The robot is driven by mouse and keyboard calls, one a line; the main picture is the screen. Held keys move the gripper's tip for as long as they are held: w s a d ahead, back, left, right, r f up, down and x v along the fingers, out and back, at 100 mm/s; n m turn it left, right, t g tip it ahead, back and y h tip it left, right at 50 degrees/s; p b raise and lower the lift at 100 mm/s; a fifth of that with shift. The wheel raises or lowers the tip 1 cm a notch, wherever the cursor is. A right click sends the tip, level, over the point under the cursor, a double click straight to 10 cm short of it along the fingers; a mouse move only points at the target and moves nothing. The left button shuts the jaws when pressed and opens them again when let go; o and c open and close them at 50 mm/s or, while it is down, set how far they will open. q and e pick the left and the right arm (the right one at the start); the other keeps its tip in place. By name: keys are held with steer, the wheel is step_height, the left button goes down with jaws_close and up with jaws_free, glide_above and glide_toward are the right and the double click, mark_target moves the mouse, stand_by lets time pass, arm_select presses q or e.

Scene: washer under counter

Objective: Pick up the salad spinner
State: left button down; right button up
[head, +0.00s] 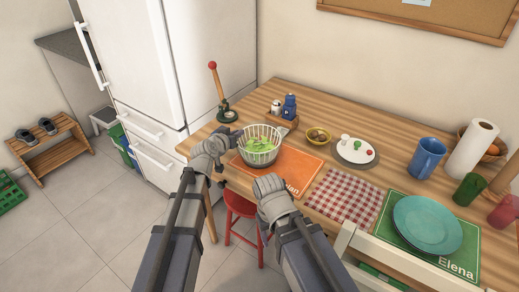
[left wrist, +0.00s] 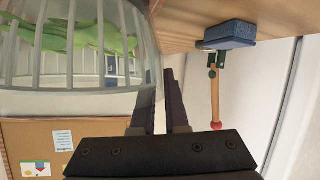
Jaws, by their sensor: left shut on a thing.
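The salad spinner (head: 259,152) is a grey bowl with a white slatted basket holding green leaves. It is upright over the orange placemat (head: 290,170) at the table's left end; I cannot tell whether it touches the mat. My left gripper (head: 234,134) is shut on its left rim. In the left wrist view the spinner (left wrist: 70,70) fills the upper left, with its wall at the left gripper's fingers (left wrist: 160,105). My right gripper (head: 268,184) is at the table's front edge, in front of the mat and apart from the spinner; its fingers are not clear.
A red-knobbed lever tool (head: 220,95) stands at the back left corner. A blue grinder (head: 289,107) and a small brown bowl (head: 318,136) are behind the spinner. A checked cloth (head: 345,194) lies to the right. A red stool (head: 240,205) stands below the front edge.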

arm_select(q)
steer(key=shift+r, duration=0.1)
stand_by(0.7)
step_height(320, 180, up, 10)
steer(key=p, duration=1)
